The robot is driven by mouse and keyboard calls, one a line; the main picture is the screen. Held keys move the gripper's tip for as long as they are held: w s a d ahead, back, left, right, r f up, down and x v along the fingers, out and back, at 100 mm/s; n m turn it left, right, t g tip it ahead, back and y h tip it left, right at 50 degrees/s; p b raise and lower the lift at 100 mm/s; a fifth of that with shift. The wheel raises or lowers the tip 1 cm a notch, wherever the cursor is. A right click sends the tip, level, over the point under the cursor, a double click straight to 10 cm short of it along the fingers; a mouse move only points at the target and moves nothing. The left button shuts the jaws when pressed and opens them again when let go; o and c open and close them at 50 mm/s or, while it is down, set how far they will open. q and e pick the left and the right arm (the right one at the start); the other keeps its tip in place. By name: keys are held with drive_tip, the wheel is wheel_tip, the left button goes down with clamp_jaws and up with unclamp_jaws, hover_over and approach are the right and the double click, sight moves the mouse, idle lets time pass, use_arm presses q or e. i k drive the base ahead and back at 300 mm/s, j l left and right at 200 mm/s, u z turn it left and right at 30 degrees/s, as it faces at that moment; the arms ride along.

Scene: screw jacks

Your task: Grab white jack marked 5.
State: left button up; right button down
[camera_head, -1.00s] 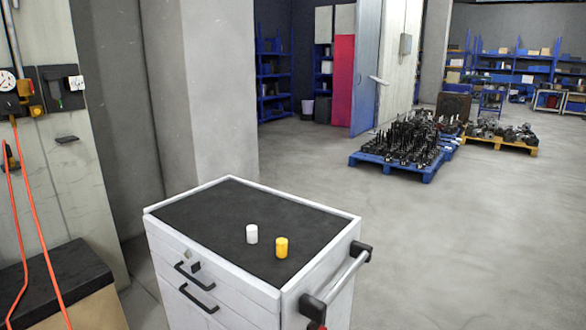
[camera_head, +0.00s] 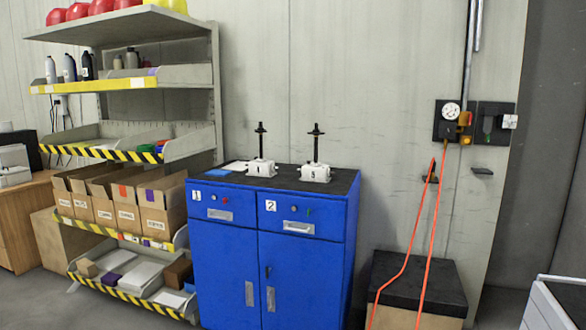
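The white jack marked 5 (camera_head: 315,173) stands upright on the black top of the blue cabinet (camera_head: 300,256), right of the middle of that top. It has a white body with a dark vertical screw. A second white jack marked 1 (camera_head: 261,168) stands upright to its left, a short gap apart. Neither of my grippers shows in the head view.
A shelf rack (camera_head: 124,80) with bottles, boxes and trays stands left of the cabinet. A black-topped box (camera_head: 420,281) with orange hoses (camera_head: 432,235) stands to the right. The edge of a white cart (camera_head: 552,305) shows at lower right.

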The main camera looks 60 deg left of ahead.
sight(316, 171)
drive_tip(key=u, duration=1.95)
drive_tip(key=i+j+z, duration=0.1)
drive_tip(key=z, duration=0.3)
drive_tip(key=i+j+z, duration=0.1)
drive_tip(key=z, duration=0.3)
drive_tip(key=i+j+z, duration=0.1)
drive_tip(key=z, duration=0.35)
drive_tip(key=j+z, duration=0.25)
drive_tip(key=z, duration=0.15)
